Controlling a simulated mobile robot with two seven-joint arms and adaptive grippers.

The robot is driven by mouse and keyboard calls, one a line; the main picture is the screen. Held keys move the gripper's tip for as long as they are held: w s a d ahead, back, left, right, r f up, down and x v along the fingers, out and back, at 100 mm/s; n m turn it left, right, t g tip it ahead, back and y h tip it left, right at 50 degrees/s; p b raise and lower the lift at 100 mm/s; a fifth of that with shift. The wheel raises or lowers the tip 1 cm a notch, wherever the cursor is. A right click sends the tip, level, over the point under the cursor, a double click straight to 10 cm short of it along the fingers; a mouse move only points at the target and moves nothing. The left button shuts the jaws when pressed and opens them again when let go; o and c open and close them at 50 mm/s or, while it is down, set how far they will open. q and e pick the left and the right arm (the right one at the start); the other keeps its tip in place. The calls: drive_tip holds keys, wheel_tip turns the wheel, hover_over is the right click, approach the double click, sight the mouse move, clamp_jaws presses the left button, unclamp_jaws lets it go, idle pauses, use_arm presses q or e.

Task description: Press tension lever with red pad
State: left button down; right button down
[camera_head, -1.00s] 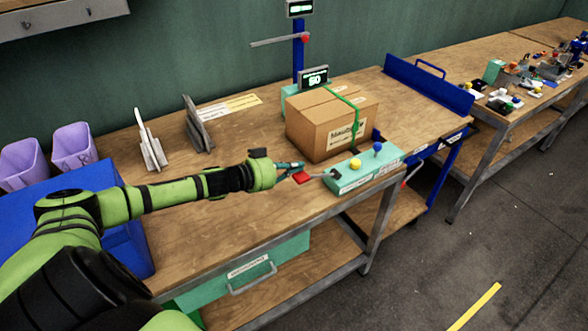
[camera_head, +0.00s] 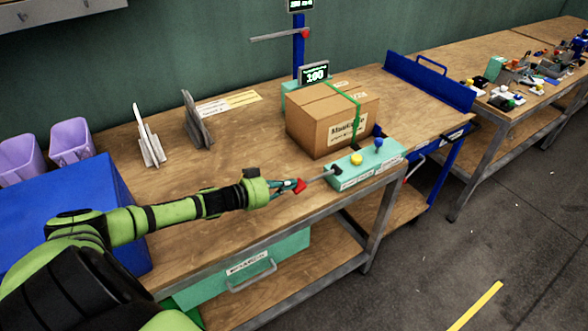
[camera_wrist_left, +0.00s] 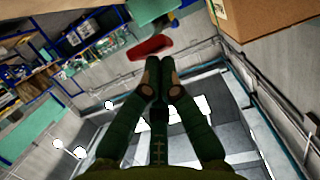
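The tension lever (camera_head: 322,176) is a thin grey rod on the left end of a teal control box (camera_head: 358,172). Its red pad (camera_head: 299,186) is at the rod's free end, tilted a little downward. My left gripper (camera_head: 288,186) is at the pad, its fingertips at or very near it; contact cannot be told for certain. In the left wrist view the fingers (camera_wrist_left: 160,62) are together and empty, with the red pad (camera_wrist_left: 152,47) just beyond the tips. My right gripper is not in view.
A cardboard box (camera_head: 330,120) with a green strap (camera_head: 357,115) stands behind the control box. A display (camera_head: 314,74) reads 100. The control box carries a yellow knob (camera_head: 356,159) and a blue knob (camera_head: 378,143).

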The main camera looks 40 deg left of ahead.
use_arm(q)
drive_tip(key=shift+f, duration=0.1)
drive_tip(key=shift+r, duration=0.2)
wheel_tip(320, 180, up, 10)
idle(0.5)
drive_tip(key=shift+f, duration=0.1)
idle(1.6)
